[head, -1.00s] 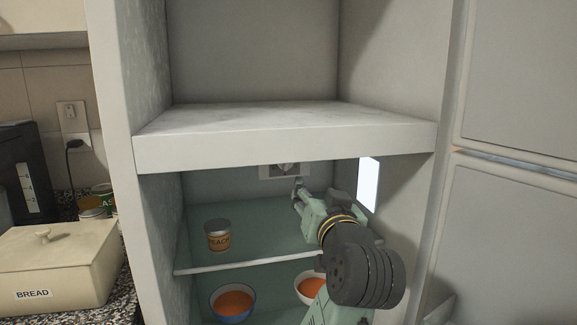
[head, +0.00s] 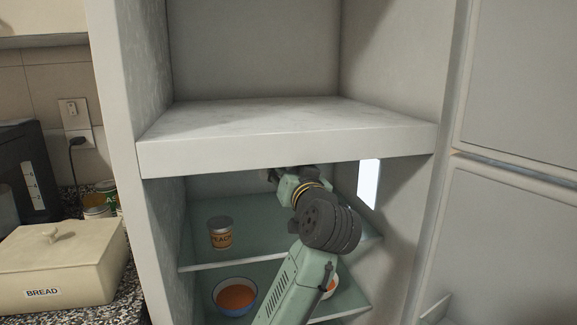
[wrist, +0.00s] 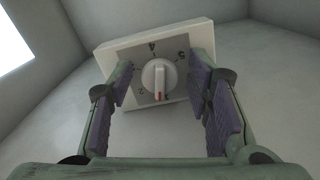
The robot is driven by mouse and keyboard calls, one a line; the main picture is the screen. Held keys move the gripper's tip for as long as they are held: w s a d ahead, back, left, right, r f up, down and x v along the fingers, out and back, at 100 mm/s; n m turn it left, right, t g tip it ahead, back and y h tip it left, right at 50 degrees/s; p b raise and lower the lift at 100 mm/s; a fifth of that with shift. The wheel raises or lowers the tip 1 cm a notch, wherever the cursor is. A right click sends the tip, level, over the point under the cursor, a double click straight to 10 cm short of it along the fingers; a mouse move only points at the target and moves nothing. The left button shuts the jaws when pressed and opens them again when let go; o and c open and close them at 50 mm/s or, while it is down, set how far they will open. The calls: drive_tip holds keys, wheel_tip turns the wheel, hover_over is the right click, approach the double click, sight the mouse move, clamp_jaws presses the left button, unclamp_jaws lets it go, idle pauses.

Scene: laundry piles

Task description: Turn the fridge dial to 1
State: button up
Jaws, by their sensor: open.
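The fridge dial (wrist: 158,80) is a round white knob with a raised grip on a grey-faced white plate (wrist: 112,55), seen in the wrist view. Its red mark points toward the picture's bottom; a 2 shows at lower left, while other numbers look tilted or are partly covered. My gripper (wrist: 160,74) is open, with one purple-padded finger on each side of the knob. I cannot tell whether either pad touches it. In the head view my gripper (head: 277,177) is high in the fridge compartment, under the thick divider, and hides the dial.
The thick divider (head: 285,152) is just above my gripper. A peach can (head: 220,238) stands on the glass shelf (head: 215,265). Below are a blue bowl (head: 235,297) of orange food and another bowl behind my arm. A bright panel (head: 369,183) is on the right wall.

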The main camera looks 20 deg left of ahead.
drive_tip(key=shift+w, duration=0.1)
drive_tip(key=shift+c, duration=0.4)
drive_tip(key=c, duration=0.9)
drive_tip(key=shift+c, duration=0.3)
